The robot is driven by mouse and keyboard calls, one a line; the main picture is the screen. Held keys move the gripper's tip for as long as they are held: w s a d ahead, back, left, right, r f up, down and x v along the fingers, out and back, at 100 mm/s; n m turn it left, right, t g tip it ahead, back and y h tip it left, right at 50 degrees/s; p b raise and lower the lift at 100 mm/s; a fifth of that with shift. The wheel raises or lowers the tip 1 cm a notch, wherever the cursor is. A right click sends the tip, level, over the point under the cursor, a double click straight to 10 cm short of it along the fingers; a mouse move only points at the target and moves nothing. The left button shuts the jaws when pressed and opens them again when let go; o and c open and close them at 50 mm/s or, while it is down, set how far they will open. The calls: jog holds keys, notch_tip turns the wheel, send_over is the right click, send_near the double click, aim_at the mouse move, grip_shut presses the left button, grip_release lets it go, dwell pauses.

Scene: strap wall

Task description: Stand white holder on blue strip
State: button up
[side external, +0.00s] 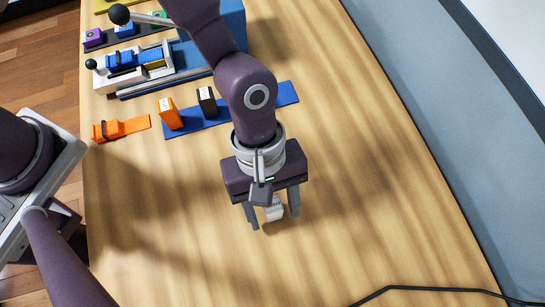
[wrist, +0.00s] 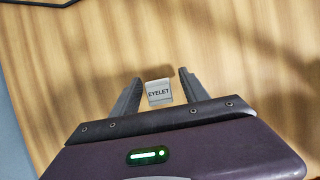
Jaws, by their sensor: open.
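The white holder (side external: 274,212), a small block, is on the bare wooden table in the side view. In the wrist view the white holder (wrist: 159,92) shows a label reading "EYELET". My gripper (side external: 273,221) is open, with one finger on each side of the holder. The wrist view shows a gap between the holder and each finger of my gripper (wrist: 157,82). The blue strip (side external: 287,94) lies behind my arm in the side view and is partly hidden by it. An orange holder (side external: 170,114) and a black holder (side external: 207,102) stand on the strip.
An orange strap piece (side external: 121,129) lies left of the blue strip. Behind it is a fixture (side external: 140,65) with black-knobbed levers and blue and yellow pieces. A purple block (side external: 93,38) stands farther back. A black cable (side external: 430,290) crosses the near right table. The table's right side is clear.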

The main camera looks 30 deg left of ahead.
aim_at(275, 210)
jog(key=shift+x, duration=0.85)
jog(key=shift+w, duration=0.1)
grip_shut()
jog(key=shift+r, duration=0.1)
notch_tip(275, 210, up, 9)
jog(key=shift+w, duration=0.1)
jog(key=w+a+n+t, duration=0.1)
jog(key=w+a+n, duration=0.2)
jog(key=w, duration=0.5)
jog(key=w+a+r+n+t+h, duration=0.1)
jog(key=w+a+n, duration=0.2)
jog(key=w, duration=0.5)
jog(key=w+a+n+t, duration=0.1)
jog(key=w+a+n, duration=0.25)
jog(key=w, duration=0.45)
jog(key=shift+m, duration=0.25)
notch_tip(275, 210, down, 10)
jog(key=shift+a+r, duration=0.15)
jog(key=shift+r, duration=0.1)
